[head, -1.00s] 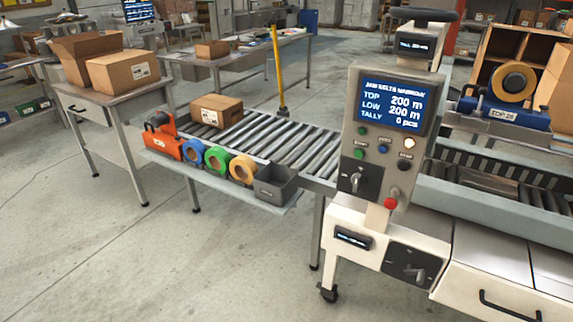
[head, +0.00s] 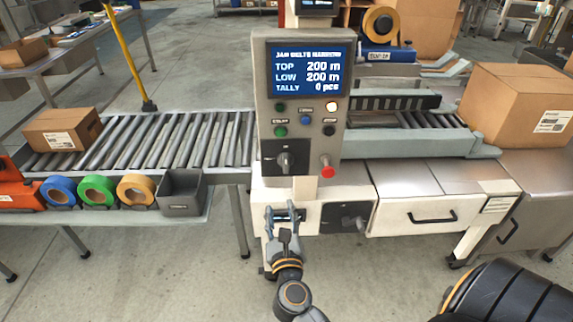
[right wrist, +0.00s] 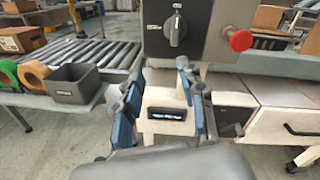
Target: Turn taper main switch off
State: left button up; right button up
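Two rotary switches show in the head view, and I cannot read which one is the taper main switch. One black knob (head: 345,217) is on a dark plate low on the white machine front. The other knob (head: 286,160) is on the control panel (head: 259,100), left of a red mushroom button (head: 327,170); it also shows upright in the right wrist view (right wrist: 175,30). My right gripper (head: 286,213) is open and empty, below the panel knob and left of the lower knob, in front of a small dark label display (right wrist: 167,113). My left gripper is not in view.
A roller conveyor (head: 180,140) with a carton (head: 62,130) lies left. A shelf with tape rolls (head: 97,190) and a grey bin (head: 180,192) is at its front. A large carton (head: 515,110) stands right. Floor is clear in front.

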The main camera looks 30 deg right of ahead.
aim_at(286, 161)
notch_tip(286, 161, up, 4)
jog(key=d+m+h, duration=0.1)
jog(key=d+m, duration=0.1)
jog(key=m, duration=0.3)
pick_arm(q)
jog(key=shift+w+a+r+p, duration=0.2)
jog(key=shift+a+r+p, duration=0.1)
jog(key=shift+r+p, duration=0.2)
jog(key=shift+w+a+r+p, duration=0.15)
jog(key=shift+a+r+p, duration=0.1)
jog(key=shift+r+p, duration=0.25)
pick_arm(e)
jog(key=shift+g, duration=0.3)
jog(key=x, duration=1.3)
jog(key=shift+s+d, duration=0.1)
jog(key=shift+c, duration=0.2)
grip_shut()
